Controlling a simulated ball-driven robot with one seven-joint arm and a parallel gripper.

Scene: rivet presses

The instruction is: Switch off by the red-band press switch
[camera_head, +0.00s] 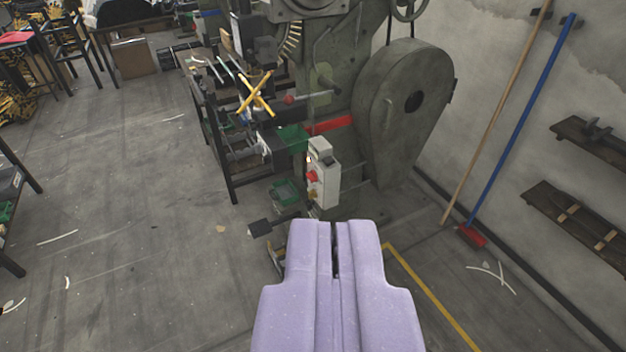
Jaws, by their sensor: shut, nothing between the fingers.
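The green rivet press (345,85) stands in the upper middle of the view, with a red band (332,125) across its body. A pale switch box (323,173) with small red controls (312,177) is mounted low on its front, just below the band. My gripper (335,224), in pale purple, fills the bottom middle. Its fingers are together and hold nothing. The fingertips appear below the switch box in the picture, apart from it. The gripper hides the floor and the lowest part of the press.
A dark workbench (232,188) with tools stands left of the press. A foot pedal (262,229) is low in front. A blue-handled broom (520,125) and wooden wall shelves (575,215) are at right. A yellow floor line (430,295) runs at lower right. The floor at left is mostly clear.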

